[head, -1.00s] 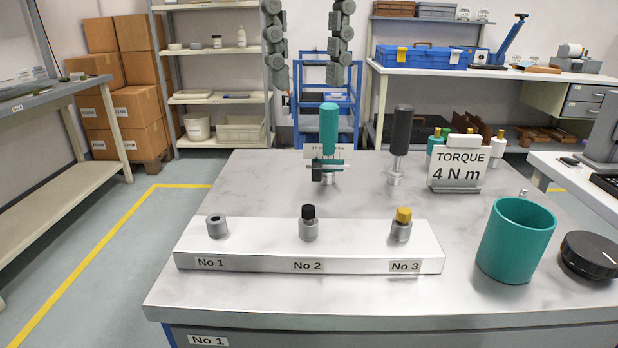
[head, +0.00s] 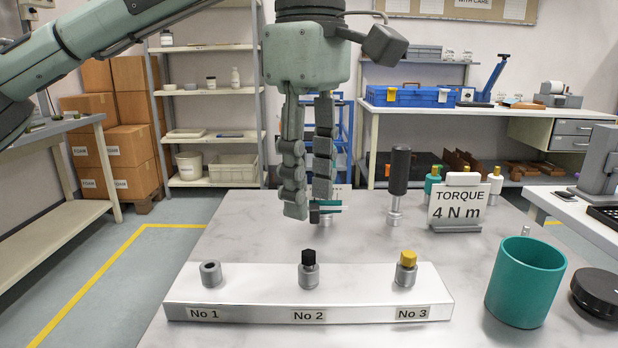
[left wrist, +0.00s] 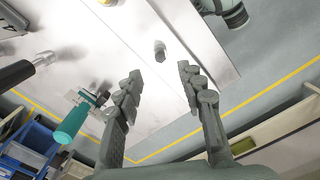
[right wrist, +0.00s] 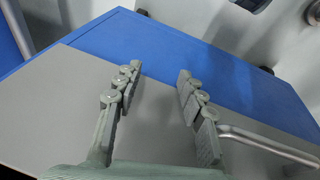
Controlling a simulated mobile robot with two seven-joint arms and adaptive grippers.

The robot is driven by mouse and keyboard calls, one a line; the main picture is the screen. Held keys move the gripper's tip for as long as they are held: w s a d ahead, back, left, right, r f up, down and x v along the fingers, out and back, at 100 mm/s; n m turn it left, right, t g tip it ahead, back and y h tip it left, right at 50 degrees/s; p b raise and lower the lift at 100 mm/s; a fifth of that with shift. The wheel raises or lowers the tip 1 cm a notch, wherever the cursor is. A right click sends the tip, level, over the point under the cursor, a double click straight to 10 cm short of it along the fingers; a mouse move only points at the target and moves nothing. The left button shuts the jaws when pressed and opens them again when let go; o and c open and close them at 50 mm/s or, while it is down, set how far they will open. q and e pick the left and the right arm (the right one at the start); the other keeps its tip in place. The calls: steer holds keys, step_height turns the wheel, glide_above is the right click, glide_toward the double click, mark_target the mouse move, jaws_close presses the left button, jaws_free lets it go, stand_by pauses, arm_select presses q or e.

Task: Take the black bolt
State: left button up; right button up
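The black bolt (head: 309,257) stands upright in the grey holder (head: 309,276) labelled No 2, in the middle of the white block (head: 255,290). My left gripper (head: 309,207) hangs pointing down above and beyond the bolt in the head view, clear of it. In the left wrist view its fingers (left wrist: 160,75) are apart with nothing between them. A small grey cylinder (left wrist: 160,50) lies beyond the fingertips there; I cannot tell which holder it is. My right gripper (right wrist: 158,75) is open and empty, facing a grey and blue surface away from the block.
Holder No 1 (head: 210,273) looks empty; No 3 holds a yellow bolt (head: 408,258). A turquoise-handled tool (head: 329,207) is partly hidden behind my left fingers. A black-handled tool (head: 399,172), torque sign (head: 457,205) and turquoise cup (head: 525,280) stand to the right.

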mark_target(310, 253)
arm_select(q)
step_height(310, 253, down, 8)
steer(key=shift+r, duration=0.25)
jaws_close()
steer(key=c, duration=0.8)
jaws_free()
steer(key=shift+r, duration=0.1)
jaws_close()
steer(key=shift+r+p, duration=1)
steer(key=shift+r, duration=0.45)
steer(key=shift+r, duration=0.1)
